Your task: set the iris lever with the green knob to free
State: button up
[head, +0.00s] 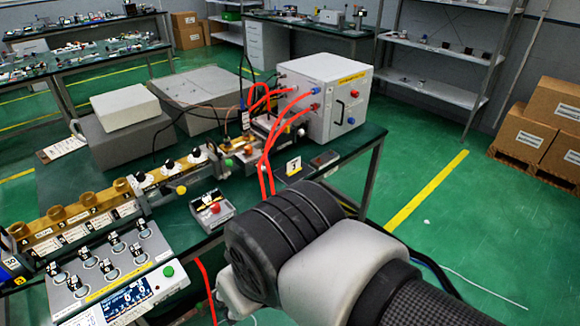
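A small green knob (228,162) sits on the bench assembly, just right of the row of black-topped white units. It looks like the iris lever's knob, but the lever and its setting marks are too small to read. My arm reaches in from the lower right, and its black wrist housing covers part of the bench's front edge. My gripper's fingers do not show; the arm hides them or they lie outside the frame. The arm is apart from the green knob, nearer the camera and to its lower right.
Close to the green knob are a red knob (249,150) and a yellow knob (181,190). A red button box (211,209) stands in front. A white generator box (321,97) with red hoses (272,140) stands behind right. A control panel (118,292) fills the lower left.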

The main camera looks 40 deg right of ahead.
aim_at(228, 162)
jog(key=j+u, duration=0.15)
jog(key=u, duration=1.6)
jog(key=i+j+u, duration=0.1)
jog(key=i, duration=0.45)
jog(key=i+j+u, duration=0.15)
jog(key=i, duration=0.4)
